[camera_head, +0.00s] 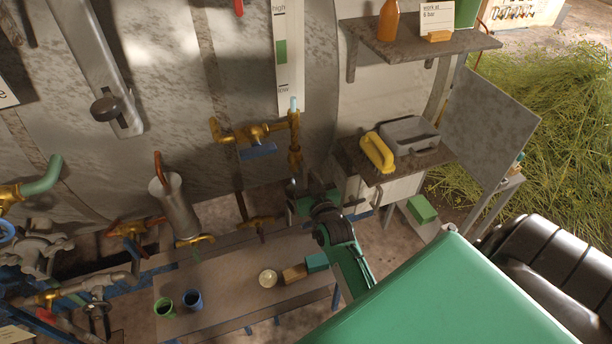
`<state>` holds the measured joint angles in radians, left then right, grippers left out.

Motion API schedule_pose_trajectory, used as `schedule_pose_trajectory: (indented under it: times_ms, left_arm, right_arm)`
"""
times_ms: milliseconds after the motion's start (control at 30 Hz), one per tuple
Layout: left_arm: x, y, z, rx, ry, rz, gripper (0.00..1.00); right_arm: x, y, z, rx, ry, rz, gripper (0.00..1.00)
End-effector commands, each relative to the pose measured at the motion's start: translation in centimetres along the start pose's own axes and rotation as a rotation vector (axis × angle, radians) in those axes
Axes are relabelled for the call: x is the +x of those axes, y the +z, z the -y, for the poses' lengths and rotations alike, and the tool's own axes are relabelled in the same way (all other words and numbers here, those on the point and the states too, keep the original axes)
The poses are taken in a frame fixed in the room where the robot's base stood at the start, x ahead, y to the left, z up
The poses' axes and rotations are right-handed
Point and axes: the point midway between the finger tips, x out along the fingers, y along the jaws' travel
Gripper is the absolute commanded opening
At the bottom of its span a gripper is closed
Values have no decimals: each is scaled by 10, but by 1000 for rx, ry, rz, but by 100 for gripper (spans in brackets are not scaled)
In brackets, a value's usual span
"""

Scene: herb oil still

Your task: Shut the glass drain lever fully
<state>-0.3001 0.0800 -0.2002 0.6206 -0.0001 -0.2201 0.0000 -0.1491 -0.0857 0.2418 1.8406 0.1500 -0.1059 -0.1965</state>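The gauge glass (293,103) stands in front of a white plate marked "high" and "low". Brass fittings (295,150) run down from its lower end. A brass valve with a blue handle (258,151) joins them from the left, the handle lying roughly level. My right gripper (294,188) reaches up from the lower right, its dark tips close below the brass fittings. The drain lever cannot be made out clearly there, and I cannot tell whether the tips touch it. The finger gap is too small to judge. My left gripper is not in view.
A bench (235,275) below holds a green cup (164,307), a blue cup (193,299) and a small round dish (268,278). Pipes and valves crowd the lower left.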

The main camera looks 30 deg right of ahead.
Motion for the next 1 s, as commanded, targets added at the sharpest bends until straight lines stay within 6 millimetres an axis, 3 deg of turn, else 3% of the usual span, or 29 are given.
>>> schedule_pose_trajectory:
  times_ms: [333,500,1000]
  left_arm:
    - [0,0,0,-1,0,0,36]
    - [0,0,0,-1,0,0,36]
    - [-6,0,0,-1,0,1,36]
  right_arm:
    - [3,1,0,0,0,1,32]
    - [3,0,0,0,0,1,0]
    - [3,-1,-1,95,0,1,0]
